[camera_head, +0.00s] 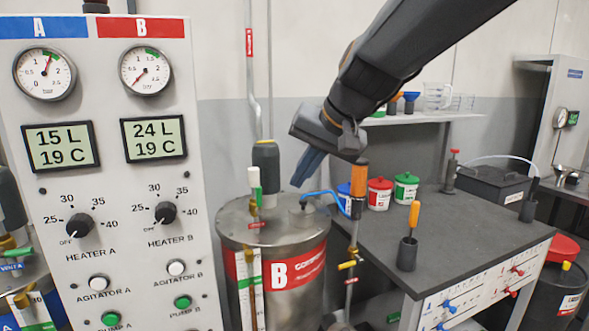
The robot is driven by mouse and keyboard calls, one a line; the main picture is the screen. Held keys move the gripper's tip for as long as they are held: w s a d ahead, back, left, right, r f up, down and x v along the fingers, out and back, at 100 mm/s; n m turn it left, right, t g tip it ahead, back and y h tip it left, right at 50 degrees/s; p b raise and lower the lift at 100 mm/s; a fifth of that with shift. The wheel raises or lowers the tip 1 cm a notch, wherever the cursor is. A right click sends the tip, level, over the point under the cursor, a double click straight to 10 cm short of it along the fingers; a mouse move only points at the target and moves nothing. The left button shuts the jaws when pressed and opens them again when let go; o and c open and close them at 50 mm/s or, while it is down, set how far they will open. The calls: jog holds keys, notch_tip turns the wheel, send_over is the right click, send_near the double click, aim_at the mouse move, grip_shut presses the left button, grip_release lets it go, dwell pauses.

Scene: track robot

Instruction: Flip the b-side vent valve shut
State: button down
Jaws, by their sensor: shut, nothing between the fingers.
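The steel tank B (280,255), with a red band and a white letter B, stands in the middle. On its lid, at the left, is a small brass fitting with an upright green lever (257,183), a white cap and a red tag (257,226). It looks like the b-side vent valve, but the tag is too small to read. My gripper (300,183) has blue fingers, shut and empty, pointing down above the lid. It appears right of the green lever and apart from it.
A control panel (110,225) with gauges and knobs fills the left. A dark cylinder (265,165) stands behind the lever. A blue hose (325,196) and a pipe with a yellow-handled valve (347,265) stand right of the lid. A workbench (450,225) holds jars and a screwdriver holder.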

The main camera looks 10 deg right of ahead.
aim_at(259, 201)
jog(key=w+a+f+p, duration=0.2)
jog(key=w+a+f, duration=0.2)
jog(key=a+f, duration=0.1)
jog(key=shift+w+a, duration=0.2)
jog(key=shift+a, duration=0.25)
jog(key=shift+r+p, duration=0.1)
jog(key=shift+p, duration=0.7)
